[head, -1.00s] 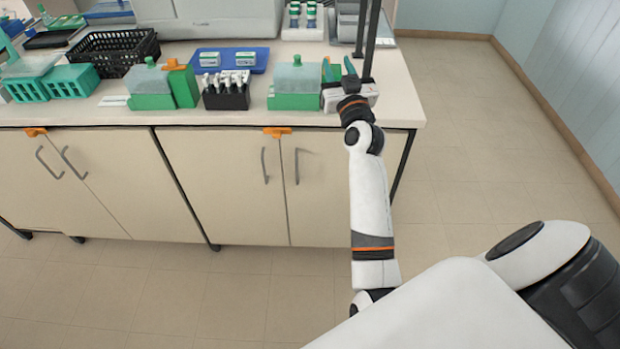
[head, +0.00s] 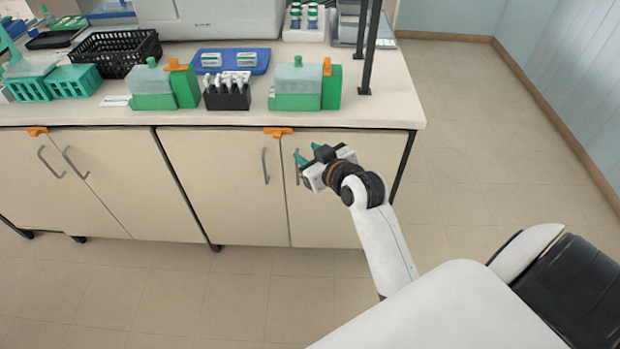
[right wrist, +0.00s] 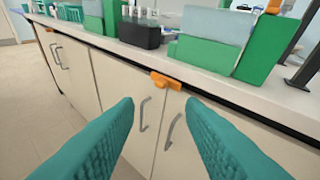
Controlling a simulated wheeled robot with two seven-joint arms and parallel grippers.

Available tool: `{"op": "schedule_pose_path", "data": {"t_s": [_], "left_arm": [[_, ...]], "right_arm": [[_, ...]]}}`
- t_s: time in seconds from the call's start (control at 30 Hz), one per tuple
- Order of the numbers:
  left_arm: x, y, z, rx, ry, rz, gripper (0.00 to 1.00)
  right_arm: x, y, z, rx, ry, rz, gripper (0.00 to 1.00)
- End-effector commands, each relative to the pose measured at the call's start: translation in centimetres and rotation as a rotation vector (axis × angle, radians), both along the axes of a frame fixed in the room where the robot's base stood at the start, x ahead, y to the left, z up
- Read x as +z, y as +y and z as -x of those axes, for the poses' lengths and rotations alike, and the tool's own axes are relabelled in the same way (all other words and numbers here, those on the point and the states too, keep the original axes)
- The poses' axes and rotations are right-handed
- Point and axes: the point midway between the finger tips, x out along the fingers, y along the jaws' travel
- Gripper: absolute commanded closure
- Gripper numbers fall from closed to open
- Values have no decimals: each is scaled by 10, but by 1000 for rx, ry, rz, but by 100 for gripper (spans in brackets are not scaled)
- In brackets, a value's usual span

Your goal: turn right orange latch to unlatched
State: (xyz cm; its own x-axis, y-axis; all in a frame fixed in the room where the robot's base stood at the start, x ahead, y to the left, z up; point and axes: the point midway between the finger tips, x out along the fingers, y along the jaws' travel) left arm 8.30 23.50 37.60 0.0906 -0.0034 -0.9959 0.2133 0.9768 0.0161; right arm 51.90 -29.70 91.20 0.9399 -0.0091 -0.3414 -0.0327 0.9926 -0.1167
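The right orange latch (head: 278,132) is a small bar at the top of the right cabinet's two doors, just under the counter edge. It lies roughly level across the seam between them. In the right wrist view the latch (right wrist: 166,81) shows beyond and between my fingertips. My right gripper (head: 306,152) is open and empty in front of the right door, below and to the right of the latch and apart from it. Its teal fingers (right wrist: 160,108) are spread wide. My left gripper is not in view.
A second orange latch (head: 37,131) sits on the left cabinet. Door handles (head: 265,166) hang below the right latch. Two green boxes with orange levers, left (head: 152,101) and right (head: 297,103), stand on the counter (head: 390,111). The floor (head: 470,200) at right is clear.

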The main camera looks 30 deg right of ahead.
Motion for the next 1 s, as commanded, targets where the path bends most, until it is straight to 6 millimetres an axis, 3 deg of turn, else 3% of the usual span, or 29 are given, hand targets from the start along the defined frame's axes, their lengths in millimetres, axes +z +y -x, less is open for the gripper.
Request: {"op": "schedule_pose_path", "data": {"t_s": [0.2,0.4,1.0], "left_arm": [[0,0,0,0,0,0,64],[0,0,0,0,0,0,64],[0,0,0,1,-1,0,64]], "right_arm": [[-22,16,23,29,109,2,64],[-32,23,33,40,159,0,64],[-34,24,35,41,166,0,64]]}}
